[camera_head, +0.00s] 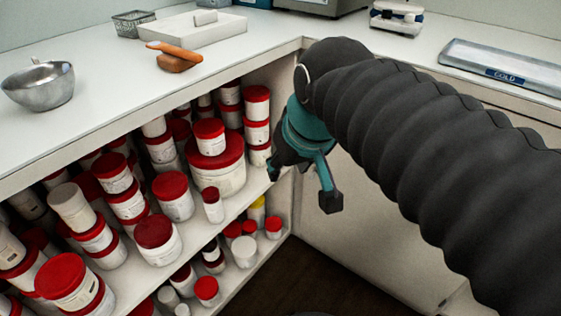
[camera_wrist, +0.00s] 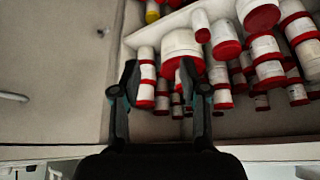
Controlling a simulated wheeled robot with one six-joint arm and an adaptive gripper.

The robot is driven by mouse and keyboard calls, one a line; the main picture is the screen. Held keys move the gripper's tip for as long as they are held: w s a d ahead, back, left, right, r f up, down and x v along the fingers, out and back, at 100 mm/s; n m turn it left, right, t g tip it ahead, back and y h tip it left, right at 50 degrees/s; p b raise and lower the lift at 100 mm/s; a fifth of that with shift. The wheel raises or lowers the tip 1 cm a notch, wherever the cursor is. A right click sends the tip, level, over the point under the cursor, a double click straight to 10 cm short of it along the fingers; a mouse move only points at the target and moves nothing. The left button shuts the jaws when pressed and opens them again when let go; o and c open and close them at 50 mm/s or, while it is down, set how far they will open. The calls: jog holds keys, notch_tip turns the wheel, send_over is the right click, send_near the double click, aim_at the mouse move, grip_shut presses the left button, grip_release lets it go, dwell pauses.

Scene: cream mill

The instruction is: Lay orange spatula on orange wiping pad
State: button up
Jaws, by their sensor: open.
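The orange spatula (camera_head: 170,48) is on the white counter area at the upper left in the head view. It lies across the top of the brownish-orange wiping pad (camera_head: 178,65) and appears to rest on it, with its left end reaching past the pad. My gripper (camera_head: 303,186) is open and empty, pointing down in front of the shelves, well to the right of the pad and lower than the counter top. In the wrist view my gripper's two fingers (camera_wrist: 160,88) are spread apart with nothing held between them. The spatula and pad do not show in the wrist view.
A metal bowl (camera_head: 39,86), wire basket (camera_head: 133,24) and white board (camera_head: 193,32) stand on the counter (camera_head: 110,80). Red-lidded tubs (camera_head: 218,160) crowd the shelves below. A scale (camera_head: 397,17) and cold plate (camera_head: 504,68) are at right.

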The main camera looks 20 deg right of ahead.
jog(key=s+d+f, duration=0.1)
jog(key=s+f, duration=0.3)
jog(key=f, duration=0.3)
jog(key=shift+s+d+f+m, duration=0.15)
jog(key=shift+s+f+m, duration=0.05)
jog(key=shift+f+m, duration=0.2)
